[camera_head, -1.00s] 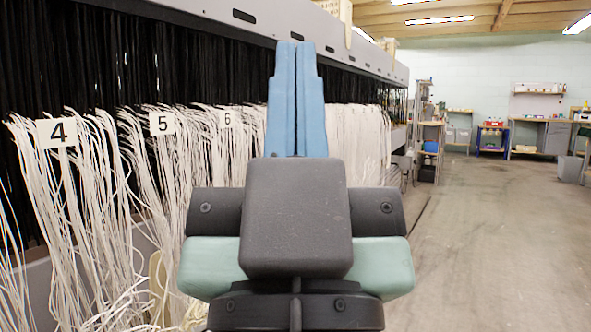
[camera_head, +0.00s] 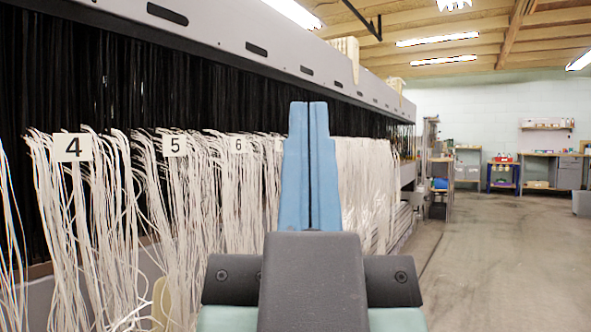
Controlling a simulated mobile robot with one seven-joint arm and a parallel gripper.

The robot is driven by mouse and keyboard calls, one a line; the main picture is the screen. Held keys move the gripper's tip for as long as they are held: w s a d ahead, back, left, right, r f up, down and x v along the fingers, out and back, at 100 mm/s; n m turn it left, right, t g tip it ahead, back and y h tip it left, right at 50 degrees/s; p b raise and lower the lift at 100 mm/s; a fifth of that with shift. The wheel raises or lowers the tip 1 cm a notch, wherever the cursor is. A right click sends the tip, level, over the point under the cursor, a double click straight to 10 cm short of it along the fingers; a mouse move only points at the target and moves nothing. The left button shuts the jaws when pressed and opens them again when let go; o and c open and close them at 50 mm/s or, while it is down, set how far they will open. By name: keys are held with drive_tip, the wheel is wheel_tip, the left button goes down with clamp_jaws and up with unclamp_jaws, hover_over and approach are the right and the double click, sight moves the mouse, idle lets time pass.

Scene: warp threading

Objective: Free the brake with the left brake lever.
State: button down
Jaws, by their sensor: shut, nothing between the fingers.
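My gripper (camera_head: 309,106) stands in the middle of the view with its two blue fingers pointing up and side by side. The fingers are shut with nothing between them. The dark grey gripper body (camera_head: 313,280) fills the bottom centre and hides part of the machine behind it. I see no brake lever in this view.
A long loom-like machine (camera_head: 300,65) runs along the left into the distance, with black threads (camera_head: 90,75) and bundles of white threads (camera_head: 205,200). Number tags 4 (camera_head: 73,148) and 5 (camera_head: 174,145) hang there. Open floor (camera_head: 510,265) lies right; workbenches (camera_head: 545,157) stand far back.

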wheel_tip(320, 180, up, 20)
drive_tip(key=p, duration=1.9)
drive_tip(key=shift+p, duration=0.4)
drive_tip(key=shift+f, duration=0.15)
